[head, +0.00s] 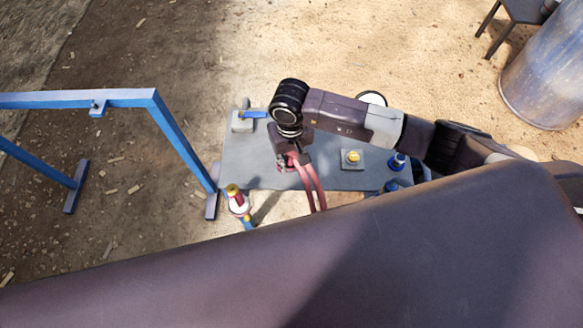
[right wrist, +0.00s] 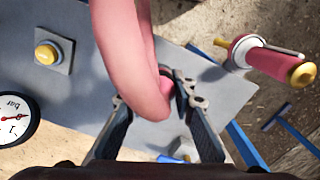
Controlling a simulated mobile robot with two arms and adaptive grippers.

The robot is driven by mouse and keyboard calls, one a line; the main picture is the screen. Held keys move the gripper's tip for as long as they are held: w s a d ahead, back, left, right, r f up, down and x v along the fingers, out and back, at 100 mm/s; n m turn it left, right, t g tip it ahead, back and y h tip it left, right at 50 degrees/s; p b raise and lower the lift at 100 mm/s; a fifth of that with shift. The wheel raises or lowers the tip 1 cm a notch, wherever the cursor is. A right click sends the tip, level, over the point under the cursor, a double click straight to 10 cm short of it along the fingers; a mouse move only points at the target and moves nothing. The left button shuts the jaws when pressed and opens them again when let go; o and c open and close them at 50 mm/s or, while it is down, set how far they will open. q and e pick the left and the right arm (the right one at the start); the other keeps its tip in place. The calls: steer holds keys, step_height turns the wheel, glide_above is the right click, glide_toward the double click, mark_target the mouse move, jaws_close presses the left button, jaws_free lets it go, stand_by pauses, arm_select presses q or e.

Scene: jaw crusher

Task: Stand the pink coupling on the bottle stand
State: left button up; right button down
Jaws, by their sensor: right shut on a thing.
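My right gripper (head: 287,164) is over the grey table, pointing down. It is shut on the pink coupling, a smooth curved pink piece (right wrist: 151,103) between its fingers in the right wrist view. Two pink hose-like lengths (head: 313,186) run from the gripper toward the table's near edge in the head view. A pink-and-white cylinder with yellow ends (right wrist: 270,62) stands on a blue post beside the table; it also shows in the head view (head: 238,199). I cannot tell for sure which thing is the bottle stand. My left gripper is not in view.
The grey table (head: 330,178) carries a yellow button on a grey plate (head: 352,157), blue fittings (head: 397,162) and a blue-handled block (head: 245,119). A dial gauge (right wrist: 14,117) shows in the wrist view. A blue frame (head: 180,135) stands left of the table; a metal drum (head: 545,85) stands far right.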

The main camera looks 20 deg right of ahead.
mark_target(290, 157)
steer(key=shift+f, duration=3.45)
steer(key=shift+f, duration=0.15)
steer(key=c, duration=1.6)
jaws_free()
step_height(290, 157, up, 12)
steer(key=shift+r+b, duration=0.2)
steer(key=shift+b, duration=0.15)
steer(key=shift+a, duration=0.1)
